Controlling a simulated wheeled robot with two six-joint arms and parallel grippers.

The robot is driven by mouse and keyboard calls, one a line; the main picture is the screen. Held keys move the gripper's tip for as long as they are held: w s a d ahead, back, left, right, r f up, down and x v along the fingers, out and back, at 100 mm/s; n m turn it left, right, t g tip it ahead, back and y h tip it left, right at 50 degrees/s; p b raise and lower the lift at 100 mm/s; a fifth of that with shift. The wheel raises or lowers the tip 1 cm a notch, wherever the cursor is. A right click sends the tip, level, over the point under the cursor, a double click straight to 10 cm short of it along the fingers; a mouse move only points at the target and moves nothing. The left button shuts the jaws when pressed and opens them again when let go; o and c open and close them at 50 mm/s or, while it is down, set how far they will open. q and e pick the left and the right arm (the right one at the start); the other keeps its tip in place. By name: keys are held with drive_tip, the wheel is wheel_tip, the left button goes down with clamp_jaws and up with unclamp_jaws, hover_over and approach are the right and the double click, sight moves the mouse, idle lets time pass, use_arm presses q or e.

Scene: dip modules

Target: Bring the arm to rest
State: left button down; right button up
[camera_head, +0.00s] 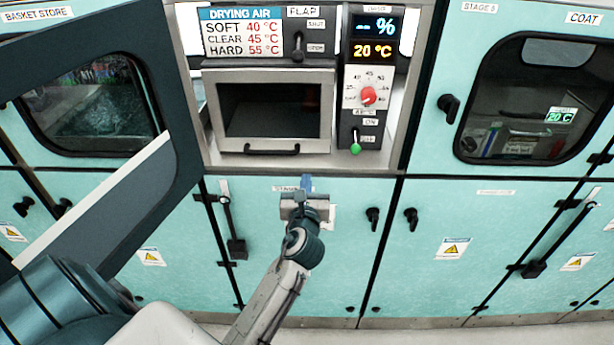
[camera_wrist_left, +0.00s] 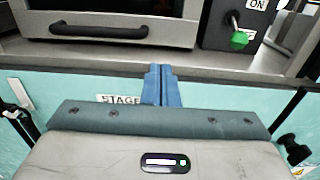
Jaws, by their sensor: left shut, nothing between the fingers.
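My left gripper (camera_head: 306,184) is in front of the teal cabinet front, just below the ledge of the drying-air unit. Its blue fingers (camera_wrist_left: 161,84) are together with nothing between them and point at the lower edge of the unit. My left arm (camera_head: 277,285) reaches up to it from the bottom left. The gripper partly hides a label beginning "STAGE" (camera_wrist_left: 118,99). I cannot tell whether the fingertips touch the ledge. My right gripper is in neither view.
A small oven-like door (camera_head: 272,108) with a dark handle is above the gripper. Right of it are a red dial (camera_head: 368,96) and a green-tipped lever (camera_head: 356,148). A dark panel (camera_head: 160,205) with a pale edge juts out at left. Black latches line the cabinet fronts.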

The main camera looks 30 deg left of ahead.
use_arm(q)
drive_tip(key=s+d+f+n+g+h+b, duration=0.2)
drive_tip(key=s+f+n, duration=0.2)
drive_tip(key=f, duration=1.1)
drive_tip(key=s+d+f+n+g+h+b, duration=0.1)
drive_tip(key=s+d+f+n+g+h, duration=0.15)
drive_tip(key=f, duration=1.25)
drive_tip(key=s+d+f+n+g+h+b, duration=0.15)
drive_tip(key=s+f+n, duration=0.3)
drive_tip(key=f, duration=1.05)
drive_tip(key=s+f+n+g+h+b, duration=0.25)
drive_tip(key=s+f+n+g, duration=0.45)
drive_tip(key=s+f, duration=1.15)
drive_tip(key=s+f+n, duration=0.3)
drive_tip(key=s+n, duration=0.1)
drive_tip(key=s, duration=0.3)
drive_tip(key=s+a+f+n+b, duration=0.1)
drive_tip(key=s+f+n, duration=0.2)
drive_tip(key=s, duration=0.4)
drive_tip(key=s+a+f+n+g, duration=0.1)
drive_tip(key=s+f+n, duration=0.3)
drive_tip(key=s, duration=0.2)
drive_tip(key=shift+s+n+b, duration=0.3)
drive_tip(key=shift+s+b, duration=0.05)
drive_tip(key=shift+s, duration=0.05)
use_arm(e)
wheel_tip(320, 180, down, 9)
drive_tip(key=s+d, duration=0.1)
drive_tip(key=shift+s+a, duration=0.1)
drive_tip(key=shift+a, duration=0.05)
